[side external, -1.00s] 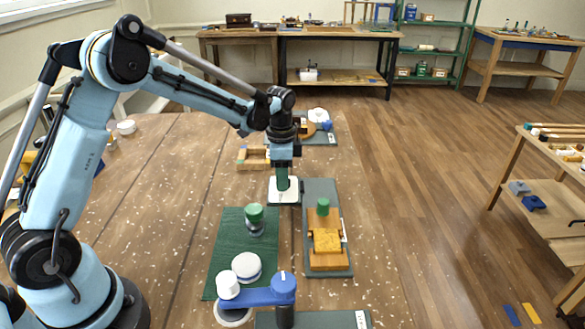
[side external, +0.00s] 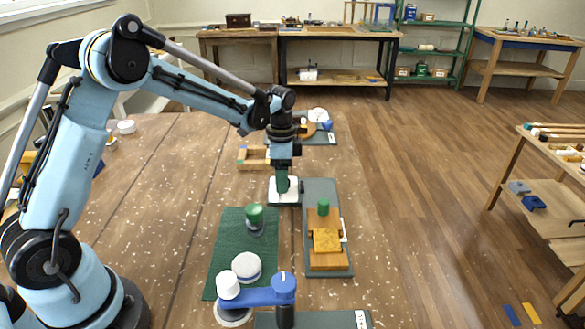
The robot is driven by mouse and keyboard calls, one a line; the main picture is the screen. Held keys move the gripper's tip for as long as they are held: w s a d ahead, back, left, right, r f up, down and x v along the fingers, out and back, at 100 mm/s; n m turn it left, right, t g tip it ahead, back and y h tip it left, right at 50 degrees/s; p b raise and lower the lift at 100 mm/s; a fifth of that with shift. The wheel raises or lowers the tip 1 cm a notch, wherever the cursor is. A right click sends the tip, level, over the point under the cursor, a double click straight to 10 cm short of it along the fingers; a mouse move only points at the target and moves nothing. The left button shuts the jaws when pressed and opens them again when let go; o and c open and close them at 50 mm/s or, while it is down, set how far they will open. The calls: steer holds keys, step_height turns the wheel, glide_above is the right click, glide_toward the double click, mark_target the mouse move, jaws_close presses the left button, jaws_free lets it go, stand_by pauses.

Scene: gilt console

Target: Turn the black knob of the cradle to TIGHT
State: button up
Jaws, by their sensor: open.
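My gripper (side external: 283,184) points straight down, with green fingers, low over a white square plate (side external: 275,198) on a dark base. It is open. The fingers cover the middle of the plate, and I cannot tell whether they surround anything there. I cannot make out a black knob; it may be hidden by the fingers. To the right, a wooden block fixture (side external: 328,261) with a yellowish piece in it and a green knob (side external: 323,207) at its far end stands on a grey board (side external: 341,271). I cannot tell which fixture is the cradle.
A green mat (side external: 222,252) in front holds a green-topped knob (side external: 254,214) and a white round piece (side external: 246,264). A blue arm-shaped piece (side external: 257,297) stands nearest the camera. A wooden tray (side external: 252,158) lies behind.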

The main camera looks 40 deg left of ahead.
step_height(320, 180, up, 12)
stand_by(0.5)
steer(key=s+d+n+t, duration=0.2)
steer(key=s+n+t, duration=0.1)
steer(key=s, duration=0.5)
steer(key=s+d+n+t, duration=0.2)
steer(key=s+n+t, duration=0.2)
steer(key=s, duration=0.5)
steer(key=shift+s+d+f+n, duration=0.2)
steer(key=shift+s+d+n, duration=0.15)
steer(key=shift+n, duration=0.75)
